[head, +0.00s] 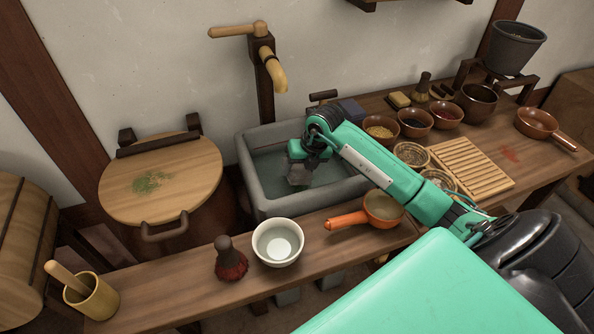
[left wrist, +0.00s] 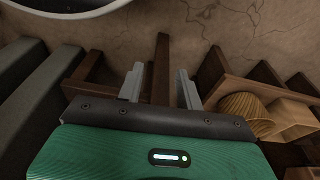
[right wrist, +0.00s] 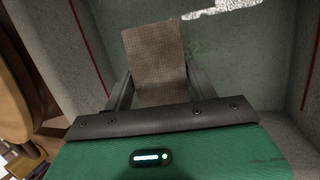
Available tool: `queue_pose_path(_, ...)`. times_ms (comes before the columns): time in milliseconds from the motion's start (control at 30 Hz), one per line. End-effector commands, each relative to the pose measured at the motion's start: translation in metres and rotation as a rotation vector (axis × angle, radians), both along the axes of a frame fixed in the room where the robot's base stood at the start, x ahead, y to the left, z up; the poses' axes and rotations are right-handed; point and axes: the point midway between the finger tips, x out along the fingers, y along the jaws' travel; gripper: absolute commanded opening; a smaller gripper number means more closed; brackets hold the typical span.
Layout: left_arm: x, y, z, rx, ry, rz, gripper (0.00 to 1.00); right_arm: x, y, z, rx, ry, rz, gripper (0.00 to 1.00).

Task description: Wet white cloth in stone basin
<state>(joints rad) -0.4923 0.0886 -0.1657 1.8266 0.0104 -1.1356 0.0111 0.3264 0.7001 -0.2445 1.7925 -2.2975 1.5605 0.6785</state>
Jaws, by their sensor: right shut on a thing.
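The grey stone basin (head: 247,172) stands under the wooden tap, with greenish water (head: 338,176) in it. My right gripper (head: 301,166) reaches down inside the basin, shut on a cloth (head: 299,176). In the right wrist view the cloth (right wrist: 156,58) looks brownish grey and woven, not white, and sticks out past the fingers. The basin's inner walls surround it there. I cannot tell whether the cloth touches the water. My left gripper (left wrist: 158,88) shows only in the left wrist view, open and empty, with dark wooden bars beyond its fingers.
A wooden tap (head: 270,62) rises behind the basin. A white bowl (head: 278,258), an orange-handled pan (head: 345,221) and a dark red brush (head: 231,265) stand along the front shelf. A round wooden lid (head: 180,185) lies left. Several bowls and a slatted rack (head: 472,166) crowd the right.

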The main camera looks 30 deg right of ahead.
Motion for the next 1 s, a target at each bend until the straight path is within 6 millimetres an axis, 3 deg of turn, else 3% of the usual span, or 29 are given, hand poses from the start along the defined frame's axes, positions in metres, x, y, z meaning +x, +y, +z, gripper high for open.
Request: queue_pose_path(1000, -0.027, 0.012, -0.078, 0.018, 0.015, -0.011, 0.36, 0.0, 0.0, 0.038, -0.001, -0.001, 0.001, 0.4)
